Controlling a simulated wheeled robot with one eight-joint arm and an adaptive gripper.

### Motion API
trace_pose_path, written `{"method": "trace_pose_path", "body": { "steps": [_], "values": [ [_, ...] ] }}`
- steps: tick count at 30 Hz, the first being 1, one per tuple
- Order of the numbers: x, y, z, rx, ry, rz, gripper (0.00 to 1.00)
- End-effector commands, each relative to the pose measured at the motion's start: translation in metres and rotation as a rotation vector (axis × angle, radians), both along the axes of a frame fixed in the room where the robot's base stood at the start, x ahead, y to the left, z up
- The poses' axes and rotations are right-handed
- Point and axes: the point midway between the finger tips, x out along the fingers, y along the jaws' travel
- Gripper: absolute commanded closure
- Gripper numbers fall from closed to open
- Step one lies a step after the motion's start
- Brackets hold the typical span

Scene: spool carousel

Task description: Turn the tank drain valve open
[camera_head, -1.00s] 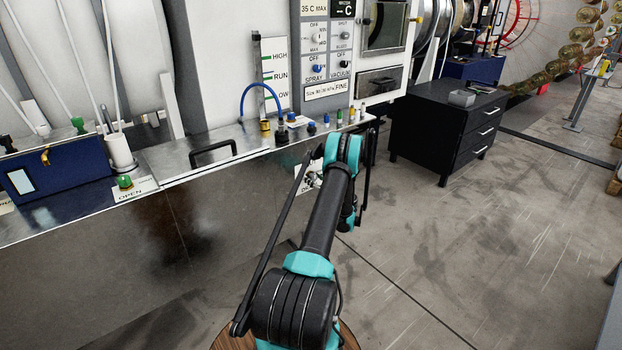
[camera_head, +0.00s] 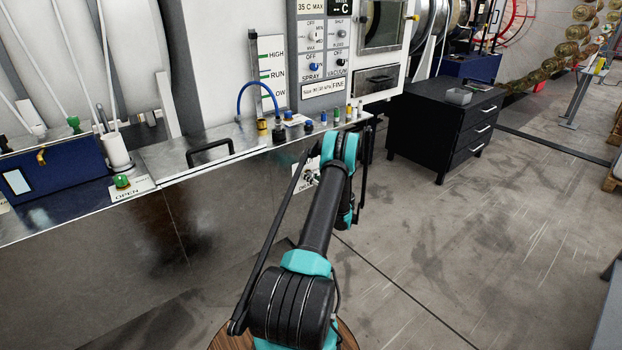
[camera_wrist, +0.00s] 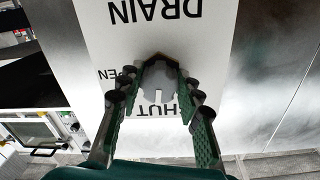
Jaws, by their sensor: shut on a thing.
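The drain valve (camera_wrist: 158,84) is a grey knob with a white pointer mark, on a white plate (camera_wrist: 215,40) lettered DRAIN, OPEN and SHUT. The lettering is upside down in the wrist view. The pointer mark lies toward the word SHUT. My gripper (camera_wrist: 159,62) has one green-and-black finger on each side of the knob and is shut on it. In the head view the plate (camera_head: 301,176) shows on the tank's front, left of my arm, which hides part of it.
The metal tank top (camera_head: 232,140) has a black handle (camera_head: 210,150) and a row of small coloured knobs. A green button (camera_head: 122,182) sits at the left. A black drawer cabinet (camera_head: 440,130) stands to the right. The floor (camera_head: 470,240) right of my arm is clear.

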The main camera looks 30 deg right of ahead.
Motion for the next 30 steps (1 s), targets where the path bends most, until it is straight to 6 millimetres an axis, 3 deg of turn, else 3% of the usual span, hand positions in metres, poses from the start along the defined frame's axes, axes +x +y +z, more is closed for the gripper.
{"method": "trace_pose_path", "body": {
  "steps": [30],
  "values": [
    [-0.0017,-0.0007,0.0001,0.938,0.074,-0.003,0.94]
  ]
}}
